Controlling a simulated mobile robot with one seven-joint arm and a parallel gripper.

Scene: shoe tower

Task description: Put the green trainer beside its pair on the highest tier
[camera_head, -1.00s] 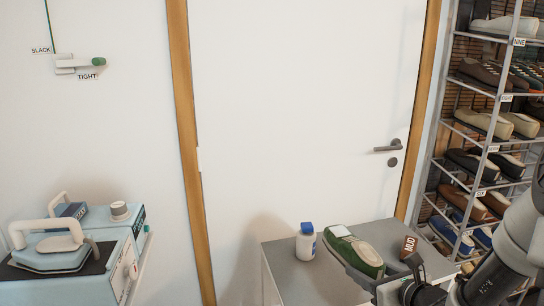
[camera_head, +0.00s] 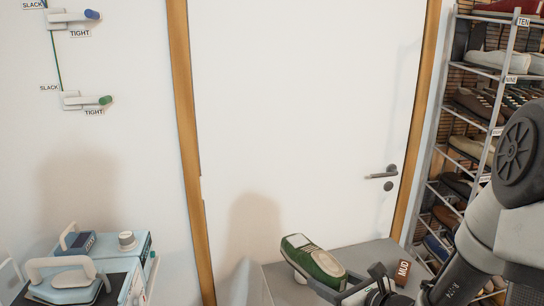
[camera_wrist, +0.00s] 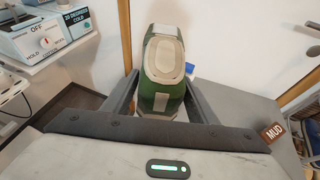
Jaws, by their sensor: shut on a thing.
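The green trainer (camera_head: 322,262) has a pale toe and sole and is held tilted above the grey table. My gripper (camera_head: 338,284) is shut on it; in the wrist view the trainer (camera_wrist: 160,98) sits between the two dark fingers (camera_wrist: 162,92). The shoe tower (camera_head: 487,110) stands at the right with labelled tiers. A red shoe (camera_head: 500,6) is on the upper tier in view, by the TEN label (camera_head: 522,22). The tower's top is cut off, and I cannot make out the matching green trainer. My arm hides part of the lower tiers.
The grey table (camera_head: 375,257) carries a brown MUD block (camera_head: 402,272). A bottle with a blue cap (camera_wrist: 190,71) is mostly hidden behind the trainer. A machine with an iron-like handle (camera_head: 62,280) stands at the left. The white door (camera_head: 300,120) is behind.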

